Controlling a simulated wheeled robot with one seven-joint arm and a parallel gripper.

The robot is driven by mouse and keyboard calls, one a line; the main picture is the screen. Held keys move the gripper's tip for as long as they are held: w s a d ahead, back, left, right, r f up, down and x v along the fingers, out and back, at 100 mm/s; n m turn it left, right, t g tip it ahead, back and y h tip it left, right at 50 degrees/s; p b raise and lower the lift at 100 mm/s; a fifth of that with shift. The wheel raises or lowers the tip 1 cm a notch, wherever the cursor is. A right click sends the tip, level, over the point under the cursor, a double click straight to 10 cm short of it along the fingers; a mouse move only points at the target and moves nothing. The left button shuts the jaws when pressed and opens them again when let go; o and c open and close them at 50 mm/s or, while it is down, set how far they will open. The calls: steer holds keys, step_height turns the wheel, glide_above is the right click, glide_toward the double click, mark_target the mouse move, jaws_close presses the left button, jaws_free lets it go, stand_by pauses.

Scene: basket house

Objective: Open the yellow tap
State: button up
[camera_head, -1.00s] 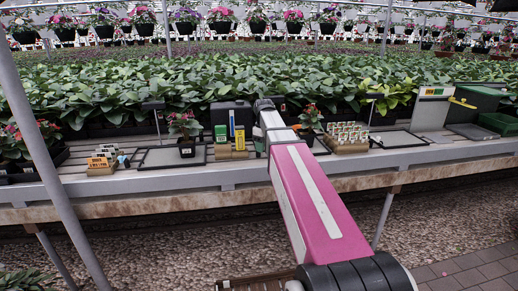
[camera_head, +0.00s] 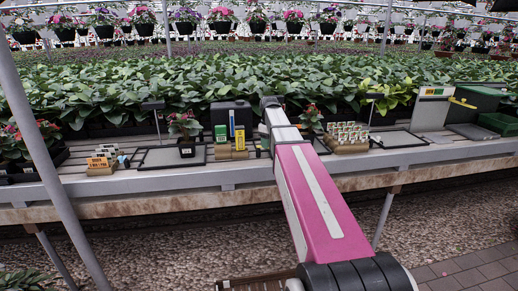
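A small yellow piece (camera_head: 462,102), which looks like a tap or handle, juts from the grey and green unit at the right end of the bench. It is too small to tell its exact form or position. My arm reaches from the bottom middle up to the back of the bench. My gripper (camera_head: 265,144) seems to be by the arm's far end, beside the black container (camera_head: 231,115), well left of the yellow piece. The arm partly hides it, and its fingers are too small to read.
Green and yellow cartons (camera_head: 239,137) stand in front of the black container. A potted plant (camera_head: 186,127) stands left of them. A rack of small pots (camera_head: 347,135) stands right of my arm. Shallow black trays lie on the bench (camera_head: 110,191). A green crate (camera_head: 499,122) is at far right.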

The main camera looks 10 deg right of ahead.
steer(key=shift+w+d, duration=0.7)
steer(key=shift+s+a, duration=0.25)
steer(key=shift+r, duration=0.1)
step_height(320, 180, up, 7)
stand_by(0.5)
